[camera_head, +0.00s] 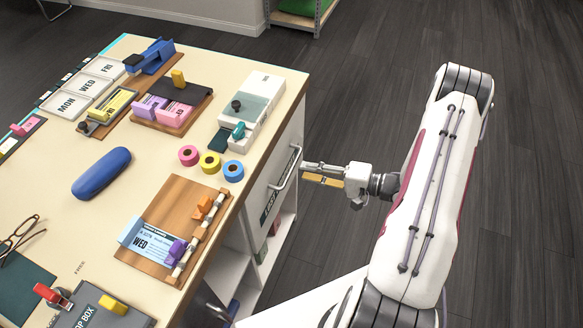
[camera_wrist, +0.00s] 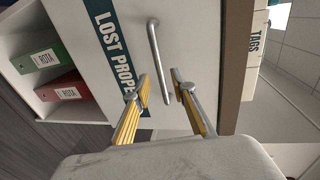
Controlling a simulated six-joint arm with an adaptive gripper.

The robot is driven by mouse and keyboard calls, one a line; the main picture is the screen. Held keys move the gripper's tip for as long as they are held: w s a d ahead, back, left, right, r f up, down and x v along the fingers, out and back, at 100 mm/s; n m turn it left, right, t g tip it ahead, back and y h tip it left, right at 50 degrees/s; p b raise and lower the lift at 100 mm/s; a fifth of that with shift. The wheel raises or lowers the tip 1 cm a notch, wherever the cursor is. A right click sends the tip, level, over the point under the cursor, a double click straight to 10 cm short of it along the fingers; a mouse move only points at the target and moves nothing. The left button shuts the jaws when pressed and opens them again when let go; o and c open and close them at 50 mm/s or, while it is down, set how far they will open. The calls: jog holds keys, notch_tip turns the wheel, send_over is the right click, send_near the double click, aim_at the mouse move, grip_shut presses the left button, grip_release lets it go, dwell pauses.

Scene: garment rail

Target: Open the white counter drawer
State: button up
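The white drawer front (camera_wrist: 190,30) is at the side of the counter, with a dark "LOST PROPERTY" label (camera_wrist: 112,45). In the head view the drawer (camera_head: 262,190) looks closed. Its metal bar handle (camera_wrist: 158,58) shows in the wrist view, and the handle (camera_head: 287,168) also shows in the head view. My gripper (camera_wrist: 162,90) is open, its two yellow-padded fingers apart on either side of the handle's lower end in the wrist view. In the head view my gripper (camera_head: 303,172) is just right of the handle. I cannot tell whether a finger touches it.
A shelf with green (camera_wrist: 40,60) and red (camera_wrist: 65,88) binders is beside the drawer. Dark floor (camera_head: 360,90) is clear right of the counter.

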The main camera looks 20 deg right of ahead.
aim_at(292, 167)
jog(key=shift+x, duration=3.1)
grip_shut()
